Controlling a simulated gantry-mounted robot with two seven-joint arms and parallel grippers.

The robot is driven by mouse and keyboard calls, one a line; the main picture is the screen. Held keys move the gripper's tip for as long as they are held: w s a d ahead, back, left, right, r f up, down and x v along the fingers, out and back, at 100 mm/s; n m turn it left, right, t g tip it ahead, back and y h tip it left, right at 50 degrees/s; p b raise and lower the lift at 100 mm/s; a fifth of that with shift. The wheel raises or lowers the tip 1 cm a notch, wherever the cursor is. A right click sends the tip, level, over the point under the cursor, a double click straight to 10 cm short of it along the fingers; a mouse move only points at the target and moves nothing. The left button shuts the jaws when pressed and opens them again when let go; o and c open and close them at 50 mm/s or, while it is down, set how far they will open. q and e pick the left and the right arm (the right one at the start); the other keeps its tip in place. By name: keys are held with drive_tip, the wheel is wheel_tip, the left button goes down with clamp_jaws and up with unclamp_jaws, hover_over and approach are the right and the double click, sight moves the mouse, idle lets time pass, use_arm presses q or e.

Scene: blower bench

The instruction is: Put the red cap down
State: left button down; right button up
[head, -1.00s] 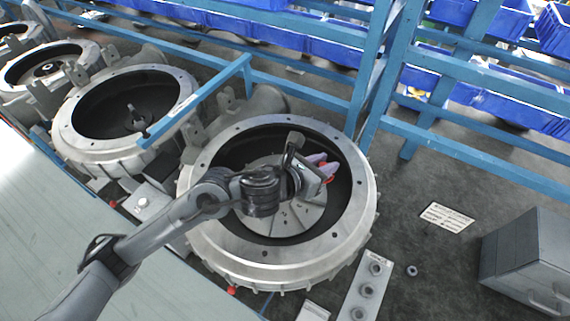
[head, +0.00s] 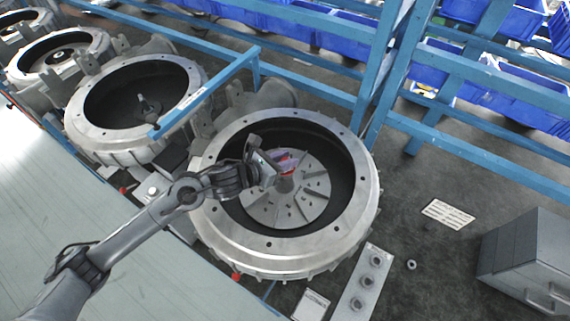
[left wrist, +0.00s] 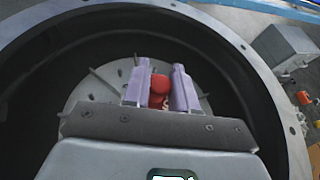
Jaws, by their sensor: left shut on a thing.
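The red cap (left wrist: 159,88) is between the two pale purple fingers of my left gripper (left wrist: 158,80) in the left wrist view. In the head view the left gripper (head: 287,160) is over the open metal blower housing (head: 362,195), above the back part of its grey impeller disc (head: 262,205). A bit of red shows at the fingers there. The gripper is shut on the cap. A grey central hub (head: 286,183) stands on the disc just below the fingers in the head view. How far the cap is above the disc is hard to tell. My right gripper is not in view.
More blower housings (head: 135,105) stand in a row to the left. A blue rail frame (head: 480,160) runs behind. A grey cabinet (head: 525,265) is at the right. A plate with several round fittings (head: 362,290) lies in front. The floor between is mostly clear.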

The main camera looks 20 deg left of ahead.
use_arm(q)
wheel_tip(320, 180, down, 3)
drive_tip(key=shift+r+p, duration=0.1)
drive_tip(key=shift+p, duration=0.25)
drive_tip(key=shift+f, duration=0.2)
drive_tip(key=shift+f, duration=0.1)
drive_tip(key=c, duration=0.9)
unclamp_jaws()
